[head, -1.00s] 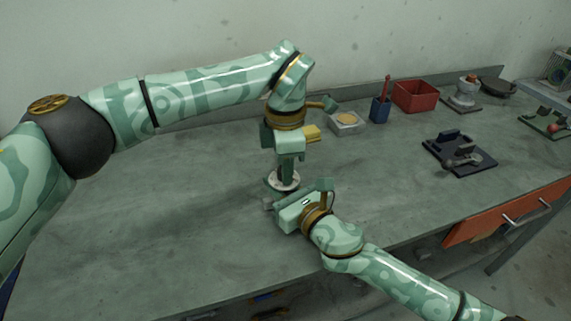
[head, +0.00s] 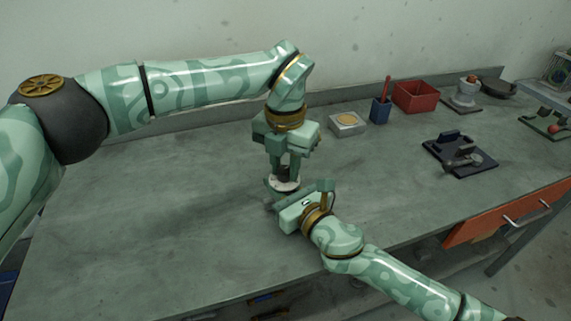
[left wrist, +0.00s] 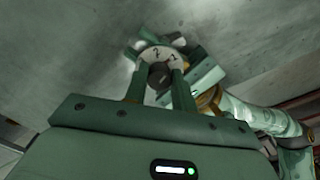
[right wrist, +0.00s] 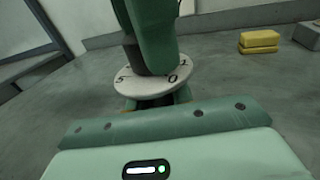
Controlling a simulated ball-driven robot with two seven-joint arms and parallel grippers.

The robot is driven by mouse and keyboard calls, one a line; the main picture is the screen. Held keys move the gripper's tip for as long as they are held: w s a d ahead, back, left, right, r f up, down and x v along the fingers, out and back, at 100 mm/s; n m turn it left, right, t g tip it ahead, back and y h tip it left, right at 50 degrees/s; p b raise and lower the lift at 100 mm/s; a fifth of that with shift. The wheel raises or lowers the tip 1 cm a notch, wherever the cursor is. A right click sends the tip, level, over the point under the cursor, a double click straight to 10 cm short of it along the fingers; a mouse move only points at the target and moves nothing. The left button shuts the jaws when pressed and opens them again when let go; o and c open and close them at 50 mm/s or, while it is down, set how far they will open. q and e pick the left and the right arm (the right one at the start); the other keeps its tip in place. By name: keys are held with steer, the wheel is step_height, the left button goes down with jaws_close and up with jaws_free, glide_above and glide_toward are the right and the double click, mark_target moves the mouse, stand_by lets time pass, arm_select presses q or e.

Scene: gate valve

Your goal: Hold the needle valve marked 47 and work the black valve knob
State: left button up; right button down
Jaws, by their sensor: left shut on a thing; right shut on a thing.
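The needle valve shows as a white round dial (head: 286,186) at mid-table in the head view, with its lower body mostly hidden. Its dial (right wrist: 124,84) bears digits in the right wrist view; no mark 47 is readable. The black valve knob (left wrist: 159,77) sits over the dial in the left wrist view. My left gripper (head: 285,175) points down from above, shut on the knob. My right gripper (head: 277,202) comes in from the front right, low by the table. It is shut on the valve body (right wrist: 150,103) just under the dial.
Behind stand a grey box with a tan disc (head: 347,124), a blue cup (head: 380,110) and a red bin (head: 416,97). A dark fixture (head: 459,154) lies to the right. Yellow blocks (right wrist: 259,41) show in the right wrist view. The table's left side is clear.

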mark_target(284, 167)
arm_select(q)
steer(key=n, duration=0.4)
steer(key=shift+w+a, duration=0.15)
steer(key=shift+w, duration=0.05)
steer(key=shift+n, duration=1.8)
arm_select(e)
steer(key=shift+f, duration=0.1)
arm_select(q)
steer(key=shift+a, duration=0.1)
arm_select(e)
steer(key=shift+s, duration=0.1)
arm_select(q)
steer(key=o, duration=1)
steer(key=shift+s+r, duration=0.1)
steer(key=shift+r, duration=0.05)
step_height(284, 167, up, 12)
arm_select(e)
steer(key=c, duration=1.1)
jaws_free()
steer(key=shift+c, duration=0.2)
